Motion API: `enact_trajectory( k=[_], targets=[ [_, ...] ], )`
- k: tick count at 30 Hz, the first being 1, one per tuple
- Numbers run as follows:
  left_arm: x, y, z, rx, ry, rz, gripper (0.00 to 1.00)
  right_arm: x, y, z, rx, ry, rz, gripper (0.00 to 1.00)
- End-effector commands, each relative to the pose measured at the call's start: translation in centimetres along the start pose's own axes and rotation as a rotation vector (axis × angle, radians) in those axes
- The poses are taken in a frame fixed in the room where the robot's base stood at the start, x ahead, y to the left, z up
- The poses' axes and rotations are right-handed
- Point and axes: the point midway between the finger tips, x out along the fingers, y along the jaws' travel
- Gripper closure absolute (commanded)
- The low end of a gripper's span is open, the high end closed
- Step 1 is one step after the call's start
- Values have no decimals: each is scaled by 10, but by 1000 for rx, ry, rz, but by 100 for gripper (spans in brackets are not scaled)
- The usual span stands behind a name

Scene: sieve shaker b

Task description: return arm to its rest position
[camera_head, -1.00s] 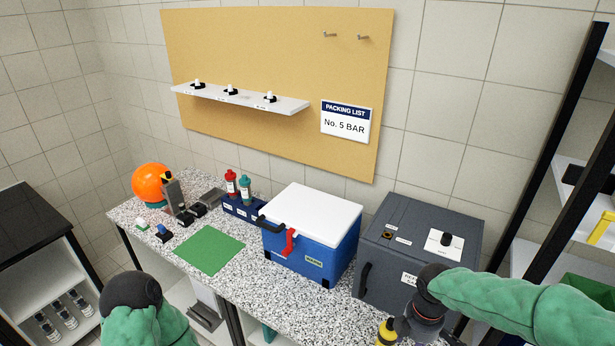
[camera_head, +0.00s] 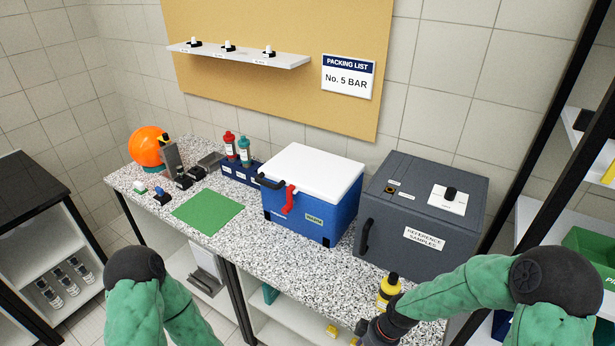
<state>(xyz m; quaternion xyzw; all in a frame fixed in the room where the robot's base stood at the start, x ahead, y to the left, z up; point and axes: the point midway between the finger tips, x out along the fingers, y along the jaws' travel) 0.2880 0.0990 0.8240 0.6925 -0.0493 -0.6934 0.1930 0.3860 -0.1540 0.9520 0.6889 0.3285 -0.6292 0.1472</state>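My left arm (camera_head: 140,290) comes in at the bottom left in a green sleeve with a dark round joint, off the left front edge of the bench; its gripper is out of the picture. My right arm (camera_head: 455,290) comes in from the lower right. Its dark wrist (camera_head: 385,330) points down to the bottom edge, in front of the bench and just below a yellow bottle (camera_head: 389,290). The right gripper's fingers are cut off by the bottom edge.
The speckled bench (camera_head: 240,252) holds a blue cooler (camera_head: 305,212) with a white lid, a grey reference samples box (camera_head: 422,215), a green mat (camera_head: 208,212), red and teal bottles and an orange ball (camera_head: 146,146). A dark-framed shelf stands at right, a black-topped cabinet (camera_head: 28,185) at left.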

Motion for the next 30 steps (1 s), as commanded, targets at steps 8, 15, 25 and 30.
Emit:
enact_trajectory(
  k=[8, 15, 25, 30],
  targets=[
    [55, -20, -2, 0, -1, 0, 0, 141, -31, 34, 454, 46, -70, 50],
    [84, -30, -3, 0, -1, 0, 0, 213, -51, 67, 782, 55, -73, 50],
    [89, -32, -3, 0, -1, 0, 0, 227, -55, 76, 860, 56, -66, 50],
    [89, -32, -3, 0, -1, 0, 0, 227, -55, 76, 860, 56, -66, 50]
  ],
)
